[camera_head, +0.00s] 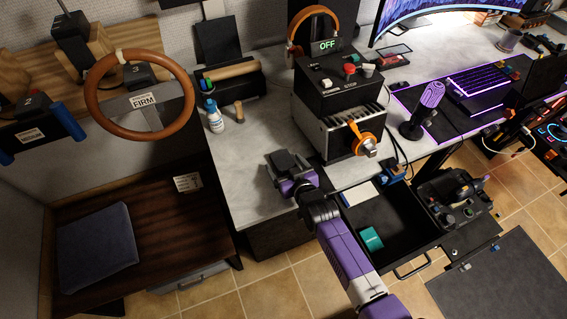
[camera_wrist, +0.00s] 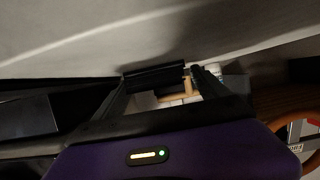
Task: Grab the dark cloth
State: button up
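The dark cloth (camera_head: 98,248) looks like a flat, square, blue-grey piece lying on the dark wooden bench top at the lower left of the head view. I cannot make it out in the wrist view. My gripper (camera_head: 284,163) is over the light grey desk, well to the right of the cloth and apart from it. In the wrist view, my gripper (camera_wrist: 160,84) has its two dark fingers spread apart, with nothing visibly held. The wrist picture is dim.
A brown steering wheel (camera_head: 140,95) stands above the back of the bench (camera_head: 165,225). A toaster-like metal box (camera_head: 338,125) stands on the desk (camera_head: 245,170) beside my arm. An open drawer (camera_head: 395,228) is to the right of my arm. Tiled floor shows below the desk.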

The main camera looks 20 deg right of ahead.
jog(key=c, duration=1.3)
